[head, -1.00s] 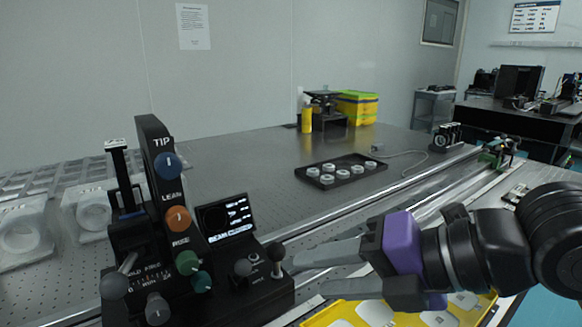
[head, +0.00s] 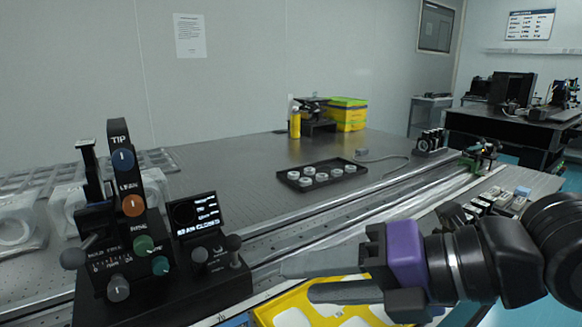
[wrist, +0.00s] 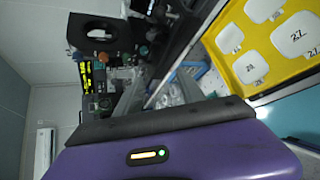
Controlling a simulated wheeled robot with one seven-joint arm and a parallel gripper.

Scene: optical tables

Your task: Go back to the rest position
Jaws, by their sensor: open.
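My gripper (head: 297,278) is in the lower right of the head view, with its two grey fingers pointing left and a gap between them. It is open and empty. It hangs over the near edge of the table, above part of the yellow tray (head: 265,314). In the wrist view the fingers (wrist: 150,98) point up the picture, and the purple gripper body fills the bottom. The black device with coloured knobs (head: 128,190) and a small screen (head: 195,213) stands left of my fingertips, apart from them.
A black tray of white round parts (head: 322,175) lies mid-table. Yellow boxes (head: 346,114) and a yellow bottle (head: 295,122) stand at the back. A rail (head: 400,190) runs along the table. White holders (head: 15,225) stand at left. The table between is mostly clear.

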